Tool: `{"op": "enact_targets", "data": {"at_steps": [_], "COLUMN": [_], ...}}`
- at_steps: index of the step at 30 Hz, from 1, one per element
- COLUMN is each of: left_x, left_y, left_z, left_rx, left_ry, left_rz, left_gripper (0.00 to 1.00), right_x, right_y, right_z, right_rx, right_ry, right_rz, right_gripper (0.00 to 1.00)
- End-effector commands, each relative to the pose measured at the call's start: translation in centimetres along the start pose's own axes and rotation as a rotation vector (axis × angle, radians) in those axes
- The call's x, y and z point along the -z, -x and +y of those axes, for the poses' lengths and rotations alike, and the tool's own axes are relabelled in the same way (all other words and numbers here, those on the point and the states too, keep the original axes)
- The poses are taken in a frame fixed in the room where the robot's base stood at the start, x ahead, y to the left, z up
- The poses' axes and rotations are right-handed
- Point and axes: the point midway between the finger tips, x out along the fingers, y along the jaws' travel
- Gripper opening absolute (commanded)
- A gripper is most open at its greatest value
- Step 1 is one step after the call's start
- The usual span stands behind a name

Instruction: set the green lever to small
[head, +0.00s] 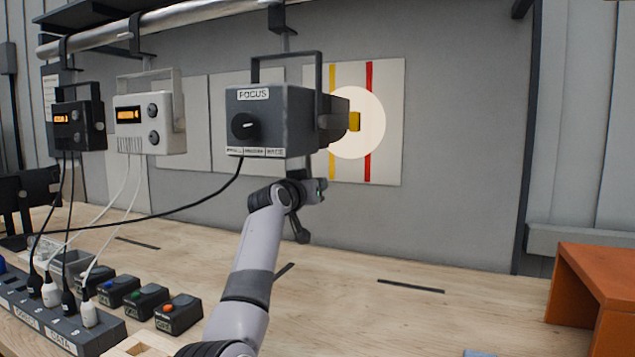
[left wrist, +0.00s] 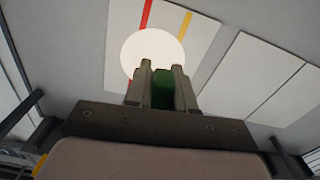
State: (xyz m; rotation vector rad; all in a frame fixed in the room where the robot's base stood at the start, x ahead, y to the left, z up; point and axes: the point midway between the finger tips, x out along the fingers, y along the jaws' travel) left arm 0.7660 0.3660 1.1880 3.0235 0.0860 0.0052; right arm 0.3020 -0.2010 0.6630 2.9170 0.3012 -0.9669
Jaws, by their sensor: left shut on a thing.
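The green lever (left wrist: 162,92) shows in the left wrist view as a dark green piece between the two fingers of my left gripper (left wrist: 162,78), which is shut on it. In the head view my left arm rises from the bottom to the grey FOCUS projector (head: 270,120), and its fingers and the lever are hidden by the housing. The projector has a black knob (head: 245,125) and a white label strip below, too small to read surely. A pale round light spot (head: 366,142) lies on the wall panel (head: 391,90) with yellow and red stripes. My right gripper is not in view.
A black unit (head: 77,130) and a white unit (head: 172,112) with orange displays hang left of the projector from a pipe (head: 190,15). Cables run to a power strip (head: 50,322). Several button boxes (head: 178,316) stand nearby. An orange stand (head: 600,265) is at right; mid-bench is mostly clear.

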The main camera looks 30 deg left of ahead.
Motion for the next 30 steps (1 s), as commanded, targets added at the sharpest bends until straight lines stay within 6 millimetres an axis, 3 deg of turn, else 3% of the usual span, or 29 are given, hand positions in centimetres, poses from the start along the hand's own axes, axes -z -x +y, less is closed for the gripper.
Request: {"op": "enact_targets", "data": {"at_steps": [3, 12, 30], "left_x": [0.0, 0.9, 1.8], "left_y": [0.0, 0.0, -0.1], "left_z": [-1.9, -4.8, -6.2], "left_rx": [0.006, 0.003, 0.000], "left_ry": [-0.109, -0.344, -0.518], "left_rz": [-0.003, -0.003, 0.000], "left_gripper": [0.00, 0.00, 0.00], "right_x": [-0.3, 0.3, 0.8], "right_y": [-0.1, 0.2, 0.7], "right_z": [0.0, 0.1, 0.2], "right_rx": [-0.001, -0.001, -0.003], "right_ry": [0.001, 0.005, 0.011], "right_rz": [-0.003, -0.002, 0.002], "right_gripper": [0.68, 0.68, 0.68]}}
